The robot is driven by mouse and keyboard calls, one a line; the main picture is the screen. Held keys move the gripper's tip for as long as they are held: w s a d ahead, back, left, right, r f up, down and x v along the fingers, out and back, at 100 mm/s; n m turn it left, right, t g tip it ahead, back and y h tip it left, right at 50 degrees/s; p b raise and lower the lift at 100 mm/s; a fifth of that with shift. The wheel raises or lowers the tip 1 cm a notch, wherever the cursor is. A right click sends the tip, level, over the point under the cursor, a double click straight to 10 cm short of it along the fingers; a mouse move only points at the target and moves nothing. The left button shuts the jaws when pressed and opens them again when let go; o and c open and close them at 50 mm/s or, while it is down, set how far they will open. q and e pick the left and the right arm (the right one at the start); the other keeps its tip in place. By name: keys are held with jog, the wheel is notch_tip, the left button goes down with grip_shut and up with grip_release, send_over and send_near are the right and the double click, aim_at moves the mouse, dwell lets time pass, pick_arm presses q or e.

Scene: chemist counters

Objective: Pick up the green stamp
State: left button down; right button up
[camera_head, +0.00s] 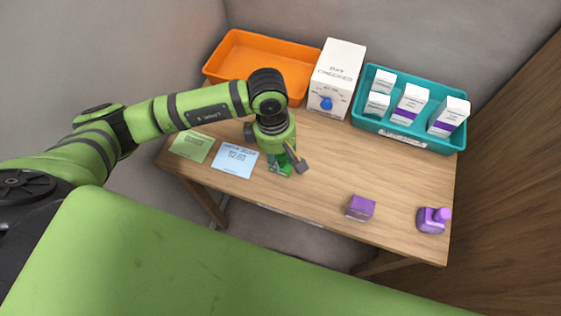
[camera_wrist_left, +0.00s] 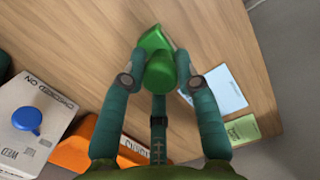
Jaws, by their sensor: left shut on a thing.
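The green stamp (camera_head: 280,169) is near the front edge of the wooden counter, right of the blue card, partly hidden by my left gripper (camera_head: 285,163). In the left wrist view, the green stamp (camera_wrist_left: 153,42) has its rounded handle between the two fingers of my left gripper (camera_wrist_left: 162,78), which is shut on it. Its wider base points away from the gripper. I cannot tell whether the base touches the counter. My right gripper is not in view.
A blue card (camera_head: 235,160) and a green card (camera_head: 191,146) lie left. A purple block (camera_head: 360,208) and a purple stamp (camera_head: 432,220) stand right. An orange tray (camera_head: 225,75), white box (camera_head: 337,75) and teal tray (camera_head: 440,146) with small boxes line the back.

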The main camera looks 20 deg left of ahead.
aim_at(285, 158)
pick_arm(q)
jog(key=shift+r, duration=0.1)
jog(key=shift+r, duration=0.25)
jog(key=r+b, duration=0.2)
jog(key=r, duration=0.1)
jog(key=shift+d+r, duration=0.25)
jog(key=shift+d, duration=0.1)
jog(key=s+d+r+b, duration=0.3)
jog(key=d+r, duration=0.3)
jog(key=d, duration=0.4)
jog(key=shift+s+d+r+b, duration=0.25)
jog(key=shift+s+r+b, duration=0.05)
jog(key=shift+r, duration=0.1)
jog(key=c, duration=1.7)
grip_release()
jog(key=shift+c, duration=1.2)
jog(key=shift+o, duration=0.5)
